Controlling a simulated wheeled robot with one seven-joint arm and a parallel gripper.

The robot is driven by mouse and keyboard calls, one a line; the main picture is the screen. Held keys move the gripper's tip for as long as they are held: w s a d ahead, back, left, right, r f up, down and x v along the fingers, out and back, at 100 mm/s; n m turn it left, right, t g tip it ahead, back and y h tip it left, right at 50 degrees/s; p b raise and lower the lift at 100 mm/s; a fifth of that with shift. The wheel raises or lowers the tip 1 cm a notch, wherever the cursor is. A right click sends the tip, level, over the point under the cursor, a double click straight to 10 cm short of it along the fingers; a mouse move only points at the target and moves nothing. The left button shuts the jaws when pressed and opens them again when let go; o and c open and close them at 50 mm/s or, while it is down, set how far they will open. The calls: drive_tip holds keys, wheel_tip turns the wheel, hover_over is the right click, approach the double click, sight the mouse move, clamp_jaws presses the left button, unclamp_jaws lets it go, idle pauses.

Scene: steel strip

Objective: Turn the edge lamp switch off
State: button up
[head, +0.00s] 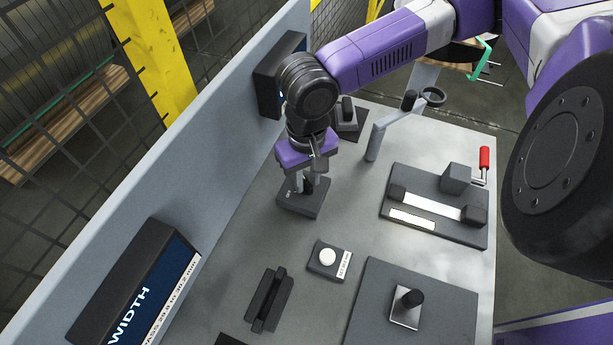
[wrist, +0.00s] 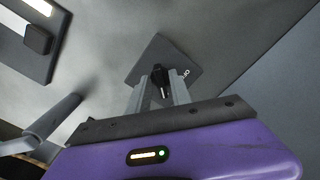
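The switch is a small dark box (head: 297,208) with a black lever (head: 308,187), standing on the grey table below the sloping panel. My gripper (head: 306,188) points down over the switch. In the wrist view its two grey fingers (wrist: 160,86) stand apart, one on each side of the lever. I cannot see firm contact. Part of the box is hidden behind my gripper in the head view.
A black display (head: 275,75) is close behind my wrist. A grey post with a ring (head: 378,135) and a dark fixture with a red handle (head: 484,157) stand to the right. A white push button (head: 327,257) and a WIDTH display (head: 135,290) are nearer. Bare table surrounds the switch's front.

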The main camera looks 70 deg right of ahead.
clamp_jaws()
drive_tip(key=shift+r+n, duration=0.1)
drive_tip(key=shift+n, duration=0.2)
drive_tip(key=n+p, duration=0.1)
drive_tip(key=n, duration=0.1)
drive_tip(key=shift+n, duration=0.3)
drive_tip(key=n+p, duration=0.1)
drive_tip(key=n, duration=0.2)
drive_tip(key=shift+d+n, duration=0.1)
drive_tip(key=shift+n, duration=0.2)
drive_tip(key=n+p, duration=0.1)
drive_tip(key=n, duration=0.3)
drive_tip(key=shift+n, duration=0.3)
drive_tip(key=shift+d+n, duration=0.15)
drive_tip(key=shift+n, duration=2.05)
drive_tip(key=shift+o, duration=1.5)
unclamp_jaws()
